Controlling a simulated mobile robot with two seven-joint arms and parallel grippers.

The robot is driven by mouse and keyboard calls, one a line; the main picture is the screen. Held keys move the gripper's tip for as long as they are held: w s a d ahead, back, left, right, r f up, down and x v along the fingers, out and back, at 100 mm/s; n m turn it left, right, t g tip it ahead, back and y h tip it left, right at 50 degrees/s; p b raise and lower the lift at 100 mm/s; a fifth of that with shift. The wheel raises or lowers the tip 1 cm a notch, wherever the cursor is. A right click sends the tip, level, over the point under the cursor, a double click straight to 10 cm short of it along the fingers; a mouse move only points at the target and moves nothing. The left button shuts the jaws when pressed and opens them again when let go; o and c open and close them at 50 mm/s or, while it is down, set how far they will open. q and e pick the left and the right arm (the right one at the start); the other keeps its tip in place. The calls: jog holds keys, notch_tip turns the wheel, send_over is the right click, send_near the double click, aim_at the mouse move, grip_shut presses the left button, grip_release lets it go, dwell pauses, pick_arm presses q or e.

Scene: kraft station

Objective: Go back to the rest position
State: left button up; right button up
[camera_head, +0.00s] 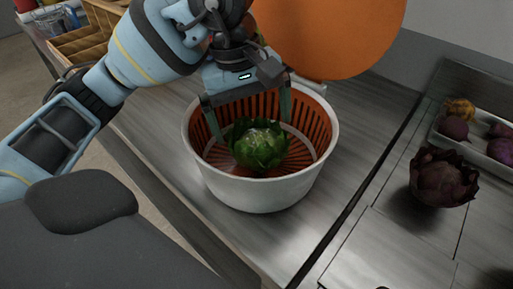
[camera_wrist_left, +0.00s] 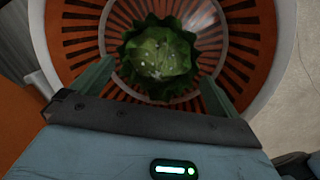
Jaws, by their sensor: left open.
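My left gripper (camera_head: 246,118) is open above a white bowl (camera_head: 262,194) with a slotted orange inside. Its two fingers reach down inside the rim, one on each side. A green leafy vegetable, like an artichoke or lettuce (camera_head: 258,147), lies in the bowl below the fingers. In the left wrist view the green vegetable (camera_wrist_left: 160,58) sits beyond and between the open fingertips (camera_wrist_left: 155,85), with a gap on both sides. My right gripper does not show in either view.
A large orange disc-like lid (camera_head: 335,35) stands behind the bowl. A purple artichoke (camera_head: 443,178) lies on the metal counter at right, near a tray (camera_head: 478,147) of purple vegetables. A wooden divided box (camera_head: 82,45) is at the back left.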

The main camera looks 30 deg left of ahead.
pick_arm(q)
jog(key=shift+a+r, duration=0.1)
jog(key=shift+r, duration=0.55)
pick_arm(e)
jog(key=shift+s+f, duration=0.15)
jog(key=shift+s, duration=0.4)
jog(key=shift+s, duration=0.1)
pick_arm(q)
jog(key=shift+r, duration=0.1)
